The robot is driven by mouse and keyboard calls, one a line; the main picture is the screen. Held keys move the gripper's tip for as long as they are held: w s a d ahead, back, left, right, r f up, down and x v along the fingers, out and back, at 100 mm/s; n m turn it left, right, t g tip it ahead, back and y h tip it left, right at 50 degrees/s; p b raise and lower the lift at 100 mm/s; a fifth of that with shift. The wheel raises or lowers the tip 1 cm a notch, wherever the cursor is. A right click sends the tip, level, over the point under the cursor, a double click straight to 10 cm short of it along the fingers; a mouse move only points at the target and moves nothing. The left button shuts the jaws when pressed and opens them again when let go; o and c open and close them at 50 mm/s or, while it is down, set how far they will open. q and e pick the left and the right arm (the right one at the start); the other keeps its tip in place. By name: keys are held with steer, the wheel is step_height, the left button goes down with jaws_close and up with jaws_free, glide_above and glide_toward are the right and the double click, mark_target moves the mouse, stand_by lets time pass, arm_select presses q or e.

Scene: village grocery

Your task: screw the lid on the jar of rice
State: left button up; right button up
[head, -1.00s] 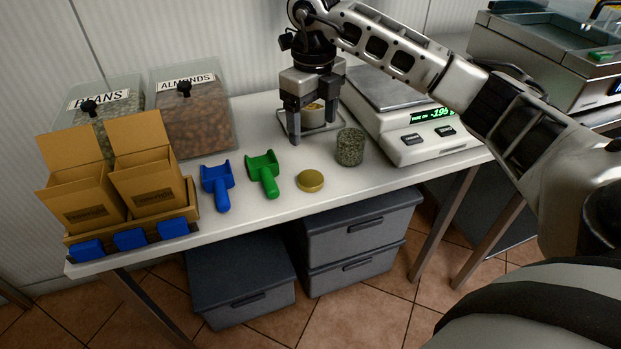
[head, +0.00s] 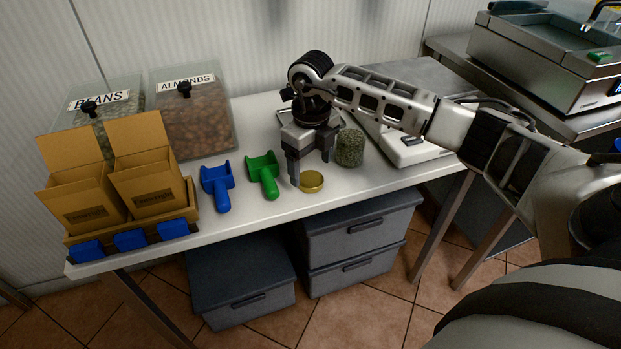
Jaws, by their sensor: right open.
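A round gold lid (head: 311,182) lies flat on the white table near the front edge. My right gripper (head: 311,170) points down with its jaws open, just over or behind the lid; I cannot tell whether a finger touches it. A glass jar with grey-green contents (head: 350,149) stands upright and open just right of the gripper. I see no jar that is clearly of rice; the spot where a small pale-filled container showed is now hidden behind my right gripper. My left gripper is not in view.
A green scoop (head: 263,175) and a blue scoop (head: 217,187) lie left of the lid. A scale (head: 408,151) stands at the right, partly behind my right arm. Bins of beans (head: 103,100) and almonds (head: 190,125) and cardboard boxes (head: 148,183) fill the left.

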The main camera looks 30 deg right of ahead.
mark_target(311, 179)
steer(key=shift+f, duration=1.55)
steer(key=c, duration=1)
steer(key=shift+c, duration=0.2)
steer(key=shift+r, duration=0.1)
